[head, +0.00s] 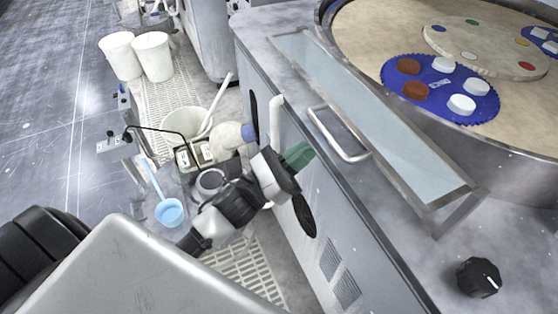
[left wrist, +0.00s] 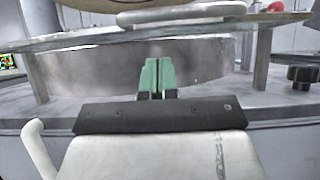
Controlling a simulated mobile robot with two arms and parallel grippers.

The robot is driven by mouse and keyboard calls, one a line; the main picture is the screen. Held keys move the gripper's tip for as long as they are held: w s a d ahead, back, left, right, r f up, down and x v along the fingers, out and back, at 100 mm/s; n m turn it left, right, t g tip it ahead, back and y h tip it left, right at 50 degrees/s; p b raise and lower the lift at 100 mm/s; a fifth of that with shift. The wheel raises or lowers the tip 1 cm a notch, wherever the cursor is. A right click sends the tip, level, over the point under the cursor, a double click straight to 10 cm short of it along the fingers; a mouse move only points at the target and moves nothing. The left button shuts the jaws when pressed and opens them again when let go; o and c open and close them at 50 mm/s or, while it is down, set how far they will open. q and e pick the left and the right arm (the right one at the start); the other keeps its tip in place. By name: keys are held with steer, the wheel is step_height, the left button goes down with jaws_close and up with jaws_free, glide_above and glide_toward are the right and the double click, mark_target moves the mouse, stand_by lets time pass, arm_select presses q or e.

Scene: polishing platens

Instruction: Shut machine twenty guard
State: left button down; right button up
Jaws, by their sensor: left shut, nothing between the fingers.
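The guard (head: 385,130) is a long clear panel in a metal frame on the near edge of the machine top, beside the round polishing platen (head: 360,40). A pale bar handle (head: 338,135) is on its near long side. In the left wrist view the guard (left wrist: 100,36) shows nearly edge-on, roughly level on posts, with the handle (left wrist: 180,14) above it. My left gripper (head: 298,155) has green fingertips, shut and empty, left of the handle and apart from it. In the left wrist view the fingertips (left wrist: 157,76) are below the panel edge. No machine number is readable. My right gripper is not in view.
A black knob (head: 478,277) stands on the machine top at the lower right. A blue disc (head: 440,85) with red and white pieces lies on the platen. White buckets (head: 153,55), a blue ladle (head: 169,211) and floor grating are at the left.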

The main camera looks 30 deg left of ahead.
arm_select(q)
steer(key=shift+w+d+r+p, duration=0.15)
steer(key=shift+r+p, duration=0.25)
steer(key=shift+r, duration=0.55)
steer(key=shift+w+d+r+p, duration=0.1)
steer(key=shift+r+p, duration=0.3)
steer(key=shift+r, duration=0.5)
steer(key=shift+a, duration=0.1)
